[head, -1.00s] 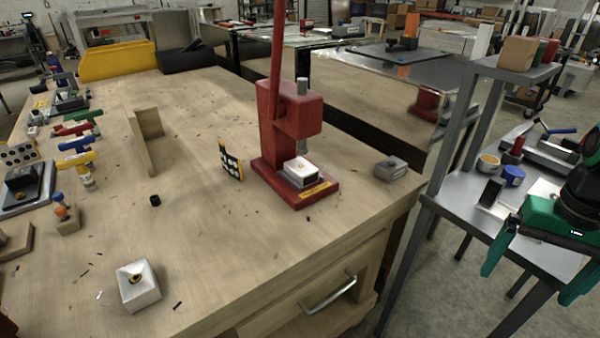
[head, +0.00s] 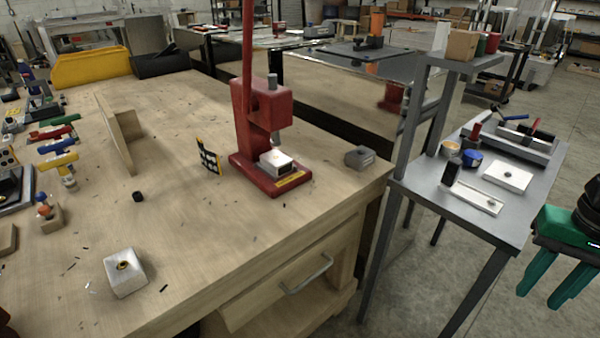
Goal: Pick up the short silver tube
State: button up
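I cannot pick out a separate short silver tube with certainty. Silver-coloured pieces do show: a block with a dark hole and brass-coloured ring (head: 125,272) on the near end of the wooden bench, a small grey block (head: 360,157) at the bench's right edge, and a silver block (head: 275,162) under the ram of the red press (head: 262,110). My green gripper (head: 537,299) is at the right edge of the head view, fingers pointing down-left. Its two fingers are apart with nothing seen between them. It appears in front of the floor, right of the metal cart.
The metal cart (head: 425,190) carries a tan cup (head: 452,147), a blue cap (head: 471,160), a black block (head: 451,174) and a grey tray (head: 520,143). The wooden bench (head: 210,235) has clear room in front of the press. Floor is open at right.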

aim_at(281, 166)
jog(key=z, duration=0.45)
jog(key=k, duration=1)
jog(key=u, duration=0.05)
jog(key=i, duration=1.4)
jog(key=u, duration=0.15)
